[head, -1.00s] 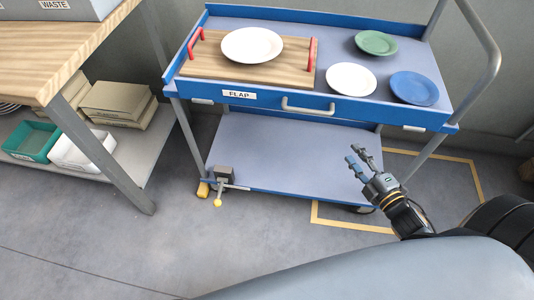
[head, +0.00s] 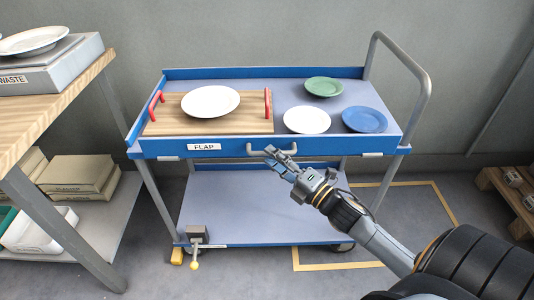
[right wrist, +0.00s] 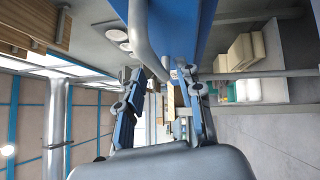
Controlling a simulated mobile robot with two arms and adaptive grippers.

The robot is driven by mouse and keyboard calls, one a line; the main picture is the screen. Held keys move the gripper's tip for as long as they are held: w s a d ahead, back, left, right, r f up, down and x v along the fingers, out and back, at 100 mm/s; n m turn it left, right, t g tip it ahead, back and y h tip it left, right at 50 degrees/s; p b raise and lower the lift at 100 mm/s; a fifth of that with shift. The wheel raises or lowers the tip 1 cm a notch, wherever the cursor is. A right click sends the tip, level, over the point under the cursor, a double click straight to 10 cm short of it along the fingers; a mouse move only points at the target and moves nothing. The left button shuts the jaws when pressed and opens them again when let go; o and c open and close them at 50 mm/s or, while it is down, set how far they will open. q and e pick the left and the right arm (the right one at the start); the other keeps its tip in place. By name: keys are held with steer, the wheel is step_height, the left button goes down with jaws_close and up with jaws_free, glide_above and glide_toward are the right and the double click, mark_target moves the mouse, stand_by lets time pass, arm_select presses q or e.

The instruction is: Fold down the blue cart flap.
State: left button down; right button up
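The blue cart flap (head: 345,145) stands upright along the front edge of the cart's top shelf. It bears a white FLAP label (head: 204,147) and a grey bar handle (head: 256,152). My right gripper (head: 279,156) is at the right part of this handle, in front of the flap. In the right wrist view its two fingers (right wrist: 163,80) are spread apart, with the grey handle (right wrist: 143,40) running in toward the space between them. I cannot tell whether they touch it. My left gripper is not in view.
The cart's top shelf holds a wooden tray (head: 155,125) with a white plate (head: 210,101), and white (head: 307,120), green (head: 323,87) and blue (head: 364,120) plates. A wooden table (head: 62,95) stands at left. The floor before the cart is clear.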

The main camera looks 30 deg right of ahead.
steer(key=shift+x, duration=1.35)
jaws_close()
